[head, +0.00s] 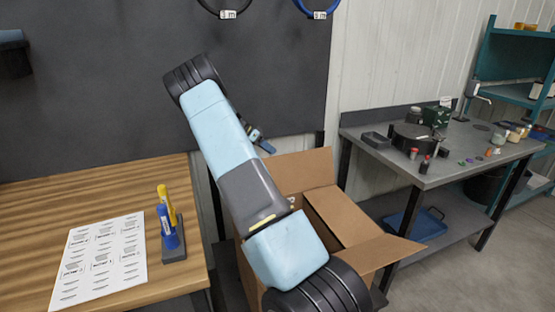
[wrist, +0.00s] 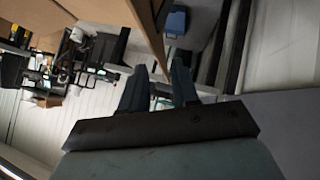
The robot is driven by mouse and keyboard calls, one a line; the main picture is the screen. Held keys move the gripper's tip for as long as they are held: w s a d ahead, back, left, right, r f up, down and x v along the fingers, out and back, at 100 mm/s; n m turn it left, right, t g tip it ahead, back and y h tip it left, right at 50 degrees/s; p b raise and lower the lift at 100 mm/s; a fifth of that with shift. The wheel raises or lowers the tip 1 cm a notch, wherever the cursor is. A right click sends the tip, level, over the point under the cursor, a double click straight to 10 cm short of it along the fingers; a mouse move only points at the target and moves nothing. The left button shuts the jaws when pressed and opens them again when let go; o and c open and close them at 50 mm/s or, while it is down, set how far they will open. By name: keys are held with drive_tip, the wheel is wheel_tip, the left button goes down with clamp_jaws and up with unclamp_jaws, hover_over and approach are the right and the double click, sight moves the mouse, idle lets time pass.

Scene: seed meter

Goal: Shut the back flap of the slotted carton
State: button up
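The brown slotted carton (head: 345,212) stands open on a low dark surface between the two benches. Its back flap (head: 303,168) stands up at the far side, tilted away from the opening. The right flap (head: 397,249) spreads outward. The left and front parts are largely hidden behind my arm. My gripper (head: 264,143) is beyond the arm, near the upper left corner of the back flap. In the wrist view my gripper's fingers (wrist: 160,72) are apart with nothing clearly between them. A brown cardboard panel (wrist: 138,22) is close above them; whether they touch is unclear.
A wooden bench (head: 120,190) at left holds a printed sheet (head: 100,262) and a stand with blue and yellow markers (head: 169,220). A grey metal bench (head: 430,155) with jars and tools stands close on the right. A dark panel (head: 100,90) rises behind.

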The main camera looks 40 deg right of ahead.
sight(279, 157)
drive_tip(key=shift+x, duration=3.2)
clamp_jaws()
drive_tip(key=shift+a, duration=0.3)
